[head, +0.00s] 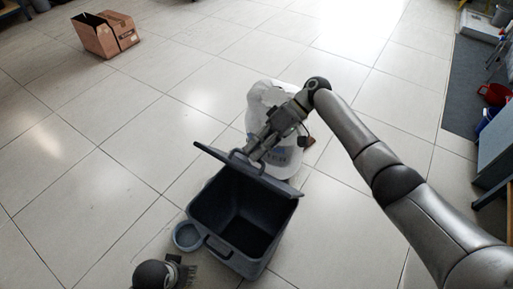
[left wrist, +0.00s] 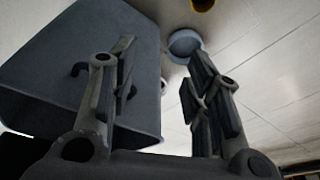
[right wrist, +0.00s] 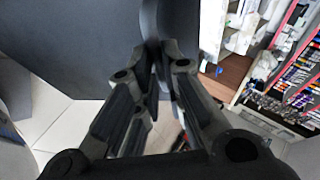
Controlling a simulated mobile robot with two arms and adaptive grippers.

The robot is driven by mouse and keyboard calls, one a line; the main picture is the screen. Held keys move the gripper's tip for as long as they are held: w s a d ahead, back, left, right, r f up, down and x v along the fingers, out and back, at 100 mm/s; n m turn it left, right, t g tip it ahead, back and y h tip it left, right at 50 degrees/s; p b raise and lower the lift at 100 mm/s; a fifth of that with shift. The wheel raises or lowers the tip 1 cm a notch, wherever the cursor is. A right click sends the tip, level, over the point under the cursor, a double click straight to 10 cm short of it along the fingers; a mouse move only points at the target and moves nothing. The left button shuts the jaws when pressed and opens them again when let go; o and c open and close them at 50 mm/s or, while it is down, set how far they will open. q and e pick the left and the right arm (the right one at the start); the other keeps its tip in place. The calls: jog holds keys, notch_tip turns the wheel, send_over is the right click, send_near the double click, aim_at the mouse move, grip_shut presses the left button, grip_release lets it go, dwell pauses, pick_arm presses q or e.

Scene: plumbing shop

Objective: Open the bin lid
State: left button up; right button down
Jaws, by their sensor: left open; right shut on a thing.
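The dark grey bin (head: 207,205) stands on the floor with its hollow inside showing. Its lid (head: 220,157) is raised and tilted at the far side of the opening. My right gripper (head: 249,150) is shut on the lid at its far edge, probably on a handle. In the right wrist view the fingers (right wrist: 158,70) close around a dark part of the lid (right wrist: 80,45). My left gripper is open and empty in the left wrist view (left wrist: 158,65), beside the bin (left wrist: 90,60). In the head view only part of it shows at the bottom edge.
A small blue-grey bowl (head: 186,236) sits on the floor at the bin's left. A white bag (head: 262,100) stands behind the lid. A cardboard box (head: 104,34) is far left. Shelves and red and blue containers line the right edge.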

dwell(0.4)
pick_arm(q)
jog(key=shift+w, duration=0.1)
jog(key=c, duration=0.4)
jog(key=shift+w+d+n+h, duration=0.1)
jog(key=shift+d+n+h, duration=0.2)
jog(key=shift+d, duration=0.1)
jog(key=shift+c, duration=1)
jog(key=d+n+h, duration=0.1)
jog(key=d+r+n+h, duration=0.1)
jog(key=d, duration=0.1)
jog(key=w+d+n+t+h, duration=0.1)
jog(key=d, duration=0.1)
jog(key=shift+w+r+n, duration=0.1)
jog(key=shift+r+n, duration=0.25)
jog(key=shift+n, duration=0.05)
grip_shut()
jog(key=w+d+r+n+t+h, duration=0.4)
jog(key=d+r+n+h, duration=0.2)
jog(key=r+n, duration=0.5)
jog(key=w+a+r+n+t, duration=0.3)
jog(key=n+t, duration=0.2)
jog(key=n, duration=1)
jog(key=r+x, duration=0.2)
jog(key=x, duration=1)
jog(key=shift+w+y, duration=0.3)
jog(key=shift+w, duration=0.3)
